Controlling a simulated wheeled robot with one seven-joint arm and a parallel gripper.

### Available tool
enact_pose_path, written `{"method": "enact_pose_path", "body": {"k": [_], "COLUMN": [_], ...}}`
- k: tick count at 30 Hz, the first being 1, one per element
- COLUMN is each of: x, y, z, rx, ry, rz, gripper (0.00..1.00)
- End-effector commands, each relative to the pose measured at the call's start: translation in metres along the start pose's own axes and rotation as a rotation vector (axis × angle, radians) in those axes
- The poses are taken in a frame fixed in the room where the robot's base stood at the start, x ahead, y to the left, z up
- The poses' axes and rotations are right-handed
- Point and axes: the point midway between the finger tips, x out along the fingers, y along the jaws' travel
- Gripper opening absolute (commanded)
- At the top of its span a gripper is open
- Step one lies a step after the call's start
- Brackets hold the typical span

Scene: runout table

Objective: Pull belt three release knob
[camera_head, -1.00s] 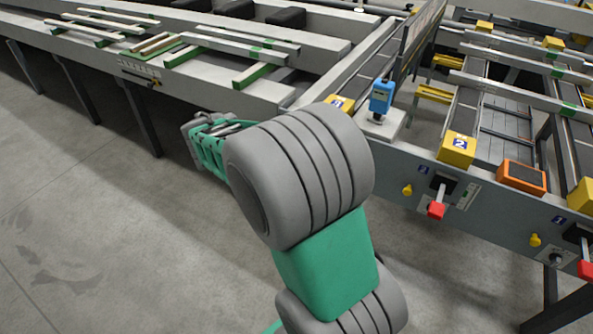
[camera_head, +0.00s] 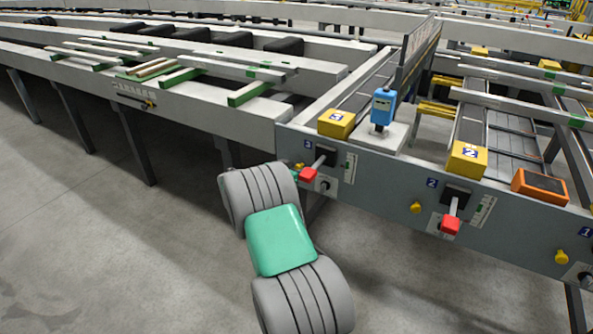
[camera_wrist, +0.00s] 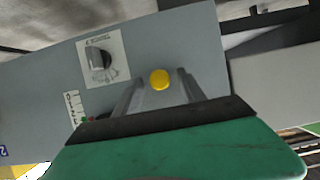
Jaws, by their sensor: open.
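The yellow belt three release knob (camera_head: 299,166) shows at the left end of the grey front panel in the head view, partly hidden by my arm, left of the red-tipped lever (camera_head: 308,174) under the label 3. In the wrist view the round yellow knob (camera_wrist: 160,79) lies between the two fingers of my gripper (camera_wrist: 160,75), near their tips. The fingers are open, with a gap on each side of the knob. I cannot tell how far past the tips the knob reaches. In the head view my gripper is mostly hidden behind my arm.
A black rotary dial (camera_wrist: 98,60) is beside the knob on the panel. Other yellow knobs (camera_head: 415,207) and a second red lever (camera_head: 451,222) sit further right. A blue device (camera_head: 382,106) stands above the panel. Open concrete floor (camera_head: 90,240) lies to the left.

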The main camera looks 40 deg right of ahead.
Motion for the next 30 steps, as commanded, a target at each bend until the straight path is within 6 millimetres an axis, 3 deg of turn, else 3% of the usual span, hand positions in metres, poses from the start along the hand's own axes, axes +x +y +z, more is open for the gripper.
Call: {"method": "enact_pose_path", "body": {"k": [3,21,30], "x": [-0.0004,-0.0008,-0.0009], "y": [-0.0001,-0.0003,-0.0004], "z": [-0.0002,-0.0002,-0.0002], "rx": [0.0,0.0,0.0], "ry": [0.0,-0.001,-0.001], "rz": [0.0,-0.001,-0.001], "gripper": [0.47,0.0,0.0]}}
